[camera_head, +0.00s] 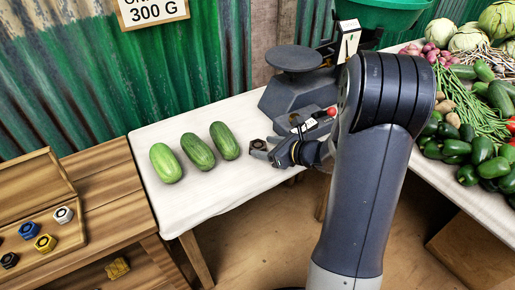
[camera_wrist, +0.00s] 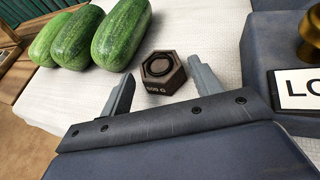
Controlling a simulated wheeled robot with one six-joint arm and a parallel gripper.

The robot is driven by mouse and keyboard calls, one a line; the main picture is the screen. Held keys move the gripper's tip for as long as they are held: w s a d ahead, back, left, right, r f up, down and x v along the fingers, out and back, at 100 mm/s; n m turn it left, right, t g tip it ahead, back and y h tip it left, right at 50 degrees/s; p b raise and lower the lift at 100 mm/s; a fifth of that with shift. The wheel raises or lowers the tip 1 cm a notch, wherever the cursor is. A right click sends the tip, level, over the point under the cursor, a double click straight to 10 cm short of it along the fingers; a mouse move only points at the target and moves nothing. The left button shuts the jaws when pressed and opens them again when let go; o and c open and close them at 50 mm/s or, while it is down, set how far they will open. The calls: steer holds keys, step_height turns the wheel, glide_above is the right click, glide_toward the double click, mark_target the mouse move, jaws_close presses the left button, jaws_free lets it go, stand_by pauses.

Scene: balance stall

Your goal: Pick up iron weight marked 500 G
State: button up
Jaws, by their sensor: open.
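The iron weight (camera_wrist: 163,70) is a dark brown hexagonal block with a ring-shaped recess on top. Its front face carries a small marking that looks like 500 G. It stands upright on the white-covered table, and it also shows small in the head view (camera_head: 258,145), right of the cucumbers. My gripper (camera_wrist: 161,82) is open, with one finger to the left of the weight and one to the right. The weight lies just ahead of and partly between the fingertips; I cannot tell whether either touches it.
Three cucumbers (camera_head: 198,151) lie left of the weight. A grey balance scale (camera_head: 296,88) stands behind, its label close to the right finger. A wooden bench (camera_head: 110,190) at left holds several coloured weights. Vegetables (camera_head: 470,120) cover the right table. White table (camera_head: 225,185) is clear in front.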

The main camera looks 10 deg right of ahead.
mark_target(260, 145)
steer(key=x, duration=0.3)
steer(key=shift+w+a+f, duration=0.1)
steer(key=shift+w+a, duration=0.15)
steer(key=shift+w, duration=0.05)
steer(key=c, duration=1.1)
